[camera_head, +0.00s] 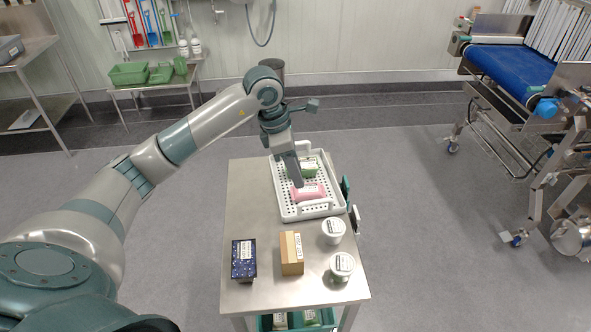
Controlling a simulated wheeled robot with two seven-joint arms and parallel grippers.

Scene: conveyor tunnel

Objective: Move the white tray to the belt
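The white tray (284,203) is a perforated basket with a raised handle at its far end. It lies on the far part of the steel table. In it are a pink pack (310,193) and, behind that, a green pack (309,168). My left gripper (298,184) reaches down over the tray, close to the pink pack. Its fingers are seen edge-on, so I cannot tell whether they are open or touch anything. The blue belt (508,66) is on a conveyor frame at the upper right, apart from the table. My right gripper is out of view.
Grey floor (430,215) lies open between table and conveyor. Green bins (128,74) stand back left.

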